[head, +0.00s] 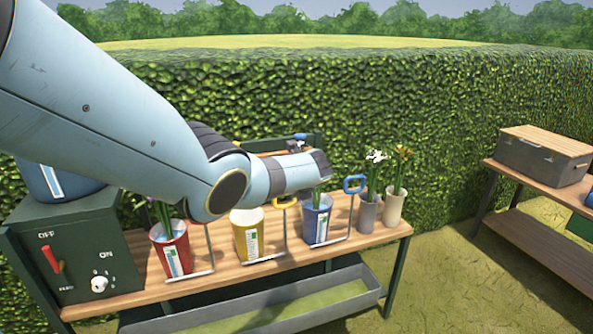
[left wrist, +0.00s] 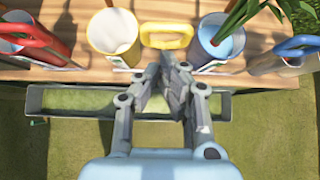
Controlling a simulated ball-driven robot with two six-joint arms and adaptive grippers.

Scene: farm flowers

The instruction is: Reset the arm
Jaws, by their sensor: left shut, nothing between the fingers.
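My left arm crosses the head view from the left, above the wooden table (head: 375,238). My left gripper (left wrist: 168,72) shows in the left wrist view, shut and empty, in front of the yellow handle (left wrist: 166,36). In the head view its fingers cannot be made out clearly. In the wrist view the yellow pot (left wrist: 112,36) is to its left and the blue pot (left wrist: 218,42) with green stems to its right. My right gripper is not in view.
A red pot (head: 172,250) and two vases of flowers, one grey (head: 368,213), one cream (head: 394,208), stand on the table. A green switch box (head: 90,255) is at left. A grey trough (head: 335,290) hangs along the front. A second table (head: 535,185) holds a grey box (head: 540,158).

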